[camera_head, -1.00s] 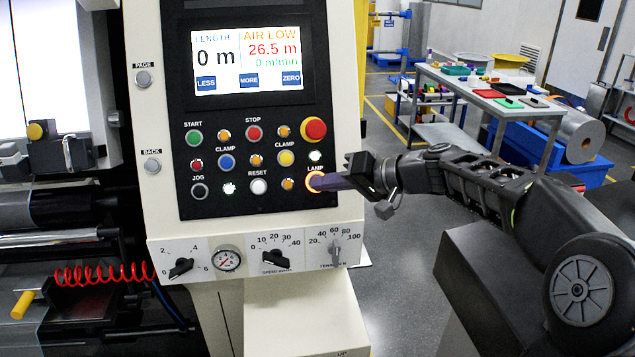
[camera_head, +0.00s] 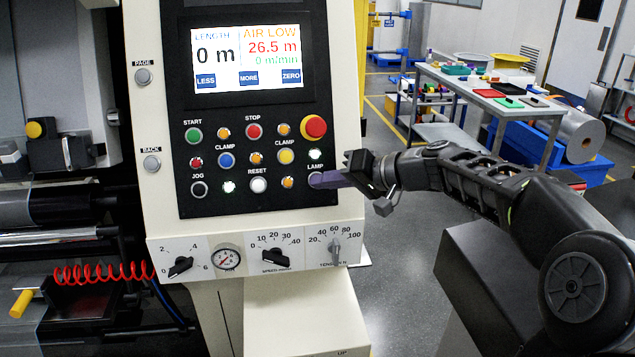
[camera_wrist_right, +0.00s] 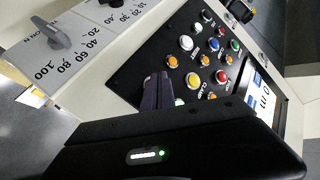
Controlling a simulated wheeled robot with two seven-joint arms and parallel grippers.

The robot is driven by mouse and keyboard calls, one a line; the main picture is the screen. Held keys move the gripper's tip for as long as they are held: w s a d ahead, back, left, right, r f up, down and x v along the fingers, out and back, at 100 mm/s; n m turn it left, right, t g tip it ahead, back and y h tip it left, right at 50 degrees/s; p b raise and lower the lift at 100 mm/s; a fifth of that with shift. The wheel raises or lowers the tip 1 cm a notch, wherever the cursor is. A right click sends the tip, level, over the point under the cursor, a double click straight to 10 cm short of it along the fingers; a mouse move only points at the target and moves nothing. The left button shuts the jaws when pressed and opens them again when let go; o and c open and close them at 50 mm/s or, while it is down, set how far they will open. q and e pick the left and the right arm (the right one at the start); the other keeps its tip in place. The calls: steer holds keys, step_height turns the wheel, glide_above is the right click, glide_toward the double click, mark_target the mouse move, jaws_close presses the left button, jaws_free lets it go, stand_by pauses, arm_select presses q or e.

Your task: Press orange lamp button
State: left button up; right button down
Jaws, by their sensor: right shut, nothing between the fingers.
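The lamp button (camera_head: 314,177) sits under the LAMP label at the lower right of the black button panel (camera_head: 300,205). Its ring is not glowing and looks grey. My right gripper (camera_head: 325,180) is shut and empty, with its purple-grey fingertips at the button's face, covering much of it. Whether they touch or press it I cannot tell. In the right wrist view the shut fingers (camera_wrist_right: 158,92) point at the panel, and the lamp button cannot be made out there. My left gripper is not in view.
The red stop knob (camera_head: 313,127), yellow button (camera_head: 286,157) and white reset button (camera_head: 258,185) are near the fingertips. Above is the screen (camera_head: 247,60) reading AIR LOW; below are dials (camera_head: 275,255). A workbench (camera_head: 490,95) stands behind my right arm.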

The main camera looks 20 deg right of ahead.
steer(key=shift+w, duration=0.1)
stand_by(0.3)
steer(key=shift+s+a+r+b, duration=0.1)
steer(key=shift+s+b, duration=0.25)
steer(key=s+a+r+b, duration=0.1)
steer(key=s+r+b, duration=0.1)
steer(key=s, duration=0.3)
steer(key=shift+s+a+r, duration=0.15)
steer(key=shift+s+a, duration=0.05)
steer(key=shift+s, duration=0.05)
stand_by(0.3)
stand_by(0.4)
